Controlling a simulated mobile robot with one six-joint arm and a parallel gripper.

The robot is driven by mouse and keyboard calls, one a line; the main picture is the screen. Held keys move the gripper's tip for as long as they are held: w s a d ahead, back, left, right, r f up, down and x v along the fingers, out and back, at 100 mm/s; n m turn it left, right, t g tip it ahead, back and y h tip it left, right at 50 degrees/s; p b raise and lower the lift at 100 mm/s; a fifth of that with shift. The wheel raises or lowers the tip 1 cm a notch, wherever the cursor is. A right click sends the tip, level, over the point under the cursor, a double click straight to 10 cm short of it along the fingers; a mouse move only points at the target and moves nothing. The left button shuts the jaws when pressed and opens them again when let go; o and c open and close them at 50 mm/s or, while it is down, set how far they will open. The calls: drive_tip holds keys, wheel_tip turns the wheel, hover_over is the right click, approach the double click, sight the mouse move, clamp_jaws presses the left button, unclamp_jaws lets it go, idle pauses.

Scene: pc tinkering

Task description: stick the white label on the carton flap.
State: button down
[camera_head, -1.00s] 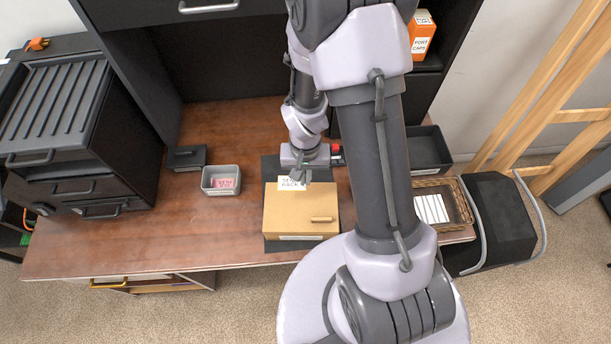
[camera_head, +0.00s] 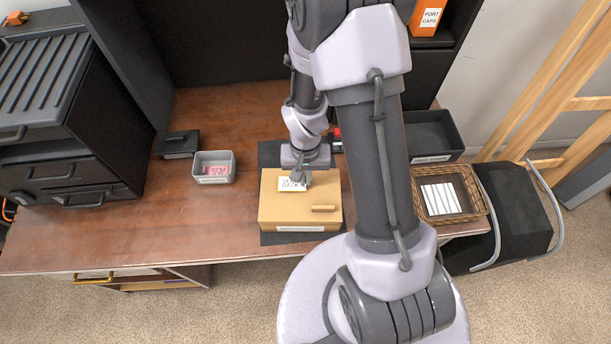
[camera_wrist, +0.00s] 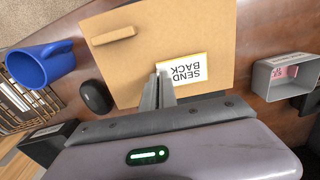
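The tan carton (camera_head: 290,212) sits on a dark mat (camera_head: 270,240) on the desk, its flat top facing up; its top also fills the upper middle of the wrist view (camera_wrist: 200,30). The white label (camera_head: 289,185), printed SEND BACK, is over the back left part of the carton top. In the wrist view the label (camera_wrist: 186,72) has a yellow edge and lies close over the tan surface; I cannot tell whether it touches. My gripper (camera_wrist: 161,76) has its fingers together at the label's edge; from the head view my gripper (camera_head: 300,177) points down there, partly hiding the label.
A grey bin (camera_head: 214,179) with pink labels stands left of the carton. A wicker basket (camera_head: 473,207) and black tray (camera_head: 430,150) stand right. A blue mug (camera_wrist: 40,65) and black mouse (camera_wrist: 95,96) show in the wrist view. The desk's left front is clear.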

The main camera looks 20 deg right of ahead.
drive_tip(key=shift+f+b, duration=0.45)
drive_tip(key=shift+b, duration=0.05)
idle(0.3)
idle(0.6)
drive_tip(key=c, duration=1.6)
unclamp_jaws()
wheel_tip(320, 180, up, 17)
drive_tip(key=p, duration=0.6)
drive_tip(key=shift+r, duration=0.2)
